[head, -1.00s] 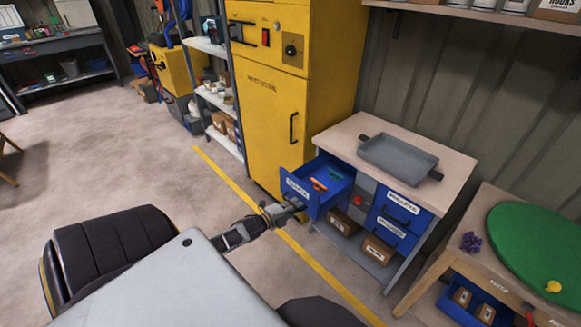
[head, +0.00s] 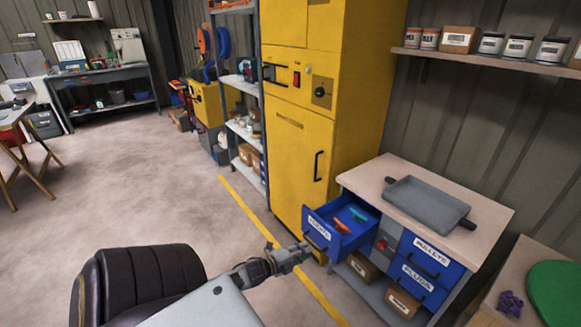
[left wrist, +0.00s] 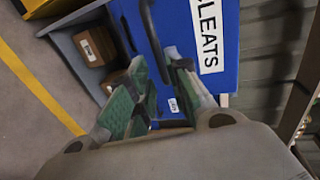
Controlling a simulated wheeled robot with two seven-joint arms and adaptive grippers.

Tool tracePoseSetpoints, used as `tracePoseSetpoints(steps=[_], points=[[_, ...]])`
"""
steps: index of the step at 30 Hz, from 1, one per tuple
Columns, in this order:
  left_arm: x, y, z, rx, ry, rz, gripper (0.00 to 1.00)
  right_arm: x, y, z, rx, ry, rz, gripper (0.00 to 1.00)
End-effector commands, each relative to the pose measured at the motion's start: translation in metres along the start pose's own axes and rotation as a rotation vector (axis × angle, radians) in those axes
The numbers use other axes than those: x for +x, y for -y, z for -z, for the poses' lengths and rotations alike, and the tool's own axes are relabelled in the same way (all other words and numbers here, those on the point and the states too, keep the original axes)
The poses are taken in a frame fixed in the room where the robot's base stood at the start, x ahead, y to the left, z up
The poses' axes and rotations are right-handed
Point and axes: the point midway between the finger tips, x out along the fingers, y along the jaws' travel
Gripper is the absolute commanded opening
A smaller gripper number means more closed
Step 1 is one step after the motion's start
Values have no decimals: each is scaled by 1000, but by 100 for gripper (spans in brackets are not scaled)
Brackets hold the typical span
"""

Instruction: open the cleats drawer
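The cleats drawer (head: 340,238) is the blue upper-left drawer of the small cabinet, and it stands pulled out. An orange and a teal piece show inside it. Its front with the CLEATS label fills much of the left wrist view (left wrist: 222,75). The dark bar handle (left wrist: 150,38) on that front runs down towards the gap between my fingers. My left gripper (head: 303,252) is close to the drawer front. In the left wrist view its green-padded fingers (left wrist: 155,82) are apart, with the handle's lower end between or just beyond them; contact is unclear. My right gripper is out of view.
The cabinet (head: 483,212) carries a grey tray (head: 427,205) and has shut PULLEYS and PLUGS drawers. Boxes sit on its lower shelf. A tall yellow cabinet (head: 300,150) stands left of it. A table with a green disc (head: 557,290) is at right. The floor at left is open.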

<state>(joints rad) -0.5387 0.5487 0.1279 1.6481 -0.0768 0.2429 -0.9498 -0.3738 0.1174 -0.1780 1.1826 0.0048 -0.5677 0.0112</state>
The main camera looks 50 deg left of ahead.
Motion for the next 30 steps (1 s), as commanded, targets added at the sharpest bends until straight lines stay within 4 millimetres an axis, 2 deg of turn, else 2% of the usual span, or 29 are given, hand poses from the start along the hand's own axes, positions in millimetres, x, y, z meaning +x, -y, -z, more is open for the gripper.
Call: tracePoseSetpoints(steps=[18, 30], points=[[-49, -1, 0, -1, 0, -2, 19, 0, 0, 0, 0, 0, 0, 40], [-62, 0, 0, 0, -1, -1, 19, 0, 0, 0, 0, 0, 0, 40]])
